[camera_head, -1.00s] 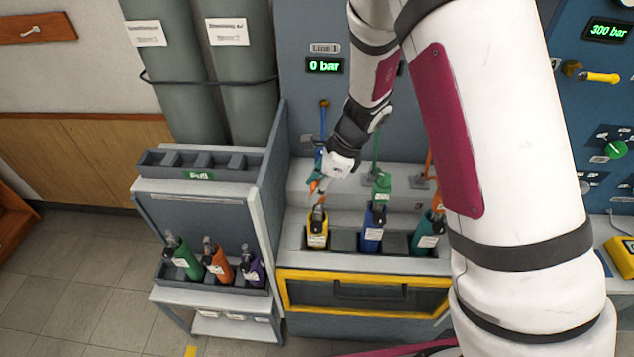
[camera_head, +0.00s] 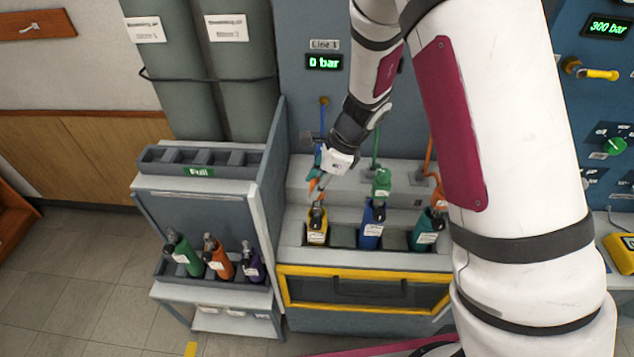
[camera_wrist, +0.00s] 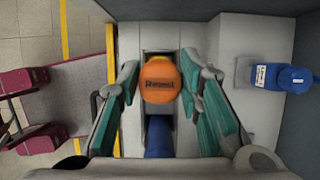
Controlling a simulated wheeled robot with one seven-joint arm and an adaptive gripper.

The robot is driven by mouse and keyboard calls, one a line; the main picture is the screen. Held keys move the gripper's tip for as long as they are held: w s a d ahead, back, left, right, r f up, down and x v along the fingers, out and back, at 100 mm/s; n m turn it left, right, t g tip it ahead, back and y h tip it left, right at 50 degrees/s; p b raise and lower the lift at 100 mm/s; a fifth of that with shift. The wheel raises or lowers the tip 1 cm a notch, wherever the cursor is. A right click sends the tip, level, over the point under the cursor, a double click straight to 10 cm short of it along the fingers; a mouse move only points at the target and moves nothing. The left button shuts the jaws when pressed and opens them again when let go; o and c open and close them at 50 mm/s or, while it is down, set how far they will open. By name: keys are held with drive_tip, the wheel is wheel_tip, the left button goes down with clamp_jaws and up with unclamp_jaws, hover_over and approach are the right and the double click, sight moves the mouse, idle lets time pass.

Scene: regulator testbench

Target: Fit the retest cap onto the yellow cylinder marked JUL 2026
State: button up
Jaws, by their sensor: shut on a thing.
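The yellow cylinder (camera_head: 317,232) stands in the left bay of the bench rack in the head view. A pale label is on its front, too small to read. My gripper (camera_head: 317,184) is above it, pointing down. In the wrist view my gripper (camera_wrist: 160,85) has its teal-padded fingers on both sides of an orange cap (camera_wrist: 159,82) marked "Retest" and is shut on it. The cap also shows as a small orange patch in the head view (camera_head: 314,186), seemingly above the cylinder's valve. I cannot tell whether they touch.
A blue cylinder (camera_head: 371,232) and a teal cylinder (camera_head: 425,235) stand to the right in the bench rack. Coloured hoses rise behind them. A cart at left holds green (camera_head: 184,256), orange (camera_head: 219,260) and purple (camera_head: 252,268) cylinders, below an empty rack marked "Full" (camera_head: 198,172).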

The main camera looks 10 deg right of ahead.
drive_tip(key=shift+f+b, duration=0.6)
drive_tip(key=shift+f, duration=1.25)
idle(0.6)
drive_tip(key=o, duration=1.2)
drive_tip(key=v, duration=1.2)
drive_tip(key=shift+a, duration=0.1)
drive_tip(key=s+d+r+n+t, duration=0.2)
drive_tip(key=s+r+n, duration=0.75)
drive_tip(key=r, duration=0.45)
drive_tip(key=s+d+r+n+t+h, duration=0.1)
drive_tip(key=s+d+r+n, duration=0.1)
drive_tip(key=s+n, duration=0.1)
drive_tip(key=s+d+r+n+t+h, duration=0.1)
drive_tip(key=s+d+r+n+h, duration=0.1)
drive_tip(key=s+n, duration=0.2)
drive_tip(key=s+d+r+n+h+b, duration=0.1)
drive_tip(key=s+d+r+n, duration=0.1)
drive_tip(key=s+n, duration=0.1)
drive_tip(key=shift+s+r+n+t+h, duration=0.15)
drive_tip(key=shift+s+n+t+h, duration=0.2)
drive_tip(key=shift+s, duration=0.25)
